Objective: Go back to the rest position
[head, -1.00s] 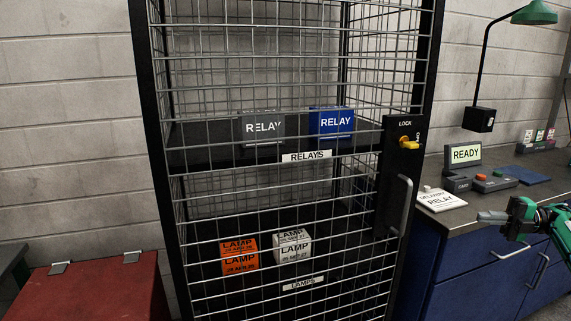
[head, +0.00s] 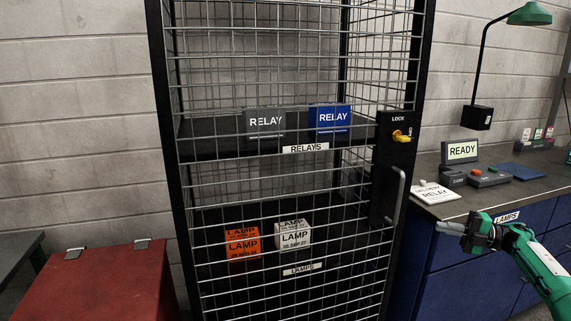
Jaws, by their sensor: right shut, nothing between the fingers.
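My right gripper (head: 451,229) is at the lower right, in front of the blue drawer cabinet. Its fingers are shut with nothing between them, and they point left toward the cage door's handle (head: 396,195), apart from it. My left gripper is out of view. The wire cage cabinet (head: 163,150) stands in the middle with its mesh door across the front. Behind the mesh are a grey relay box (head: 265,122), a blue relay box (head: 330,118), an orange lamp box (head: 243,243) and a white lamp box (head: 293,235). The yellow lock knob (head: 401,136) sits above the handle.
A counter (head: 470,202) with blue drawers (head: 436,262) is at the right. On it are a READY display (head: 462,151), a button panel (head: 487,175), a white delivery sign (head: 433,193) and a green lamp (head: 528,15). A red chest (head: 95,285) stands at the lower left.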

